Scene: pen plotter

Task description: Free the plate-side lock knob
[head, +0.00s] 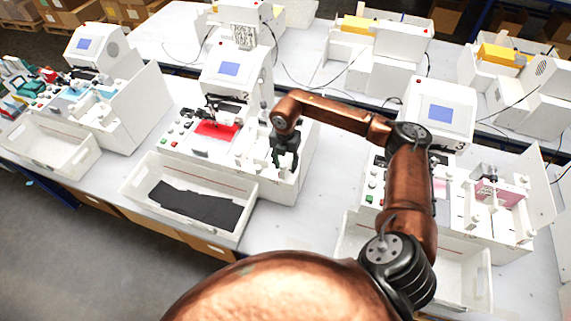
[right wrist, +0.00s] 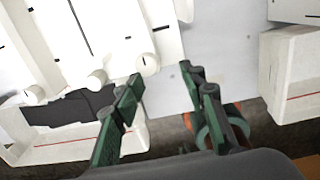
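The middle plotter (head: 228,70) is a white machine with a blue screen and a red plate (head: 216,131) on its bed. My right gripper (head: 286,166) points down over the right part of this machine. In the right wrist view, several white round knobs line the machine's edge: a right one (right wrist: 147,64), a middle one (right wrist: 96,79) and a left one (right wrist: 35,95). I cannot tell which is the plate-side lock knob. My right gripper (right wrist: 161,76) is open and empty, its left fingertip close to the right knob in the picture; contact is unclear. My left gripper is not in view.
A white bin (head: 135,186) with dark sheets stands before the middle plotter. Similar plotters stand at the left (head: 90,48) and right (head: 440,105). Bare tabletop (head: 318,190) lies right of the middle machine.

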